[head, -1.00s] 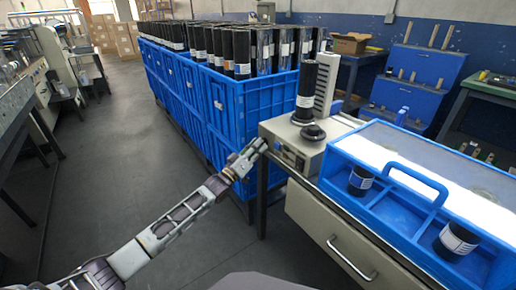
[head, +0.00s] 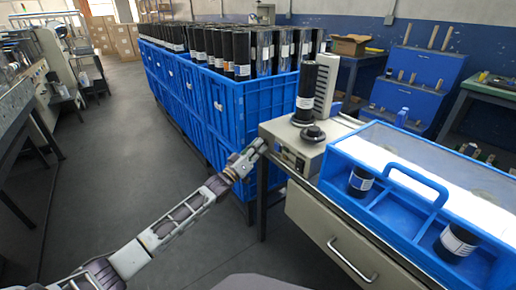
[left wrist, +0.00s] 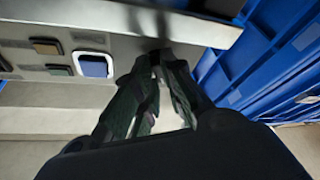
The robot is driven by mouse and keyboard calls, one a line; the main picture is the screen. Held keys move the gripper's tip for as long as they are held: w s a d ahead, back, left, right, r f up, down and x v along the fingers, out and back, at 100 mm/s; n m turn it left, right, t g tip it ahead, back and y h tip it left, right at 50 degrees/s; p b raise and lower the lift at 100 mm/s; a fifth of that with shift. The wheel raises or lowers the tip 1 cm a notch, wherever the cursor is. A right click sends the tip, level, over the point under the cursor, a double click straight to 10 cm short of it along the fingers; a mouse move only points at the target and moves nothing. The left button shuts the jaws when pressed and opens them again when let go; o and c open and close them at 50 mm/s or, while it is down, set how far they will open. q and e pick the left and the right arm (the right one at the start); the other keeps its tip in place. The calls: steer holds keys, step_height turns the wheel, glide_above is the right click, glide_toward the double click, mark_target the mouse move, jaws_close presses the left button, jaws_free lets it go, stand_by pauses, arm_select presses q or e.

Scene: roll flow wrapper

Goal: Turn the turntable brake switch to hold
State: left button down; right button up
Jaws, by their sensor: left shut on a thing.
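The beige wrapper unit (head: 318,146) stands at the near end of the bench, with a control panel (head: 292,159) on its front face. My left gripper (head: 260,146) reaches the left end of that face. In the left wrist view its two dark fingers (left wrist: 160,56) are closed together against the panel. The brake switch is hidden between the fingertips, so its setting cannot be read. A blue square in a white frame (left wrist: 93,66) and small brown pieces (left wrist: 46,47) sit on the panel beside the fingers. My right gripper is not in view.
A blue handled tray (head: 400,215) with black rolls lies right. Blue crates (head: 240,120) full of rolls stand close behind the gripper. The floor at left is clear.

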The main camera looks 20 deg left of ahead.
arm_select(q)
steer(key=shift+m, duration=0.4)
steer(key=m+g+h, duration=0.2)
steer(key=m, duration=0.3)
steer(key=m+g+h, duration=0.1)
steer(key=m+h, duration=0.1)
steer(key=m, duration=0.3)
steer(key=m+g+h, duration=0.2)
steer(key=m, duration=0.4)
steer(key=shift+w+a+g+h, duration=0.2)
steer(key=shift+a+g+h, duration=0.1)
steer(key=shift+m, duration=0.3)
steer(key=c, duration=1.8)
jaws_free()
steer(key=shift+o, duration=0.2)
steer(key=shift+a, duration=0.1)
steer(key=v, duration=1.2)
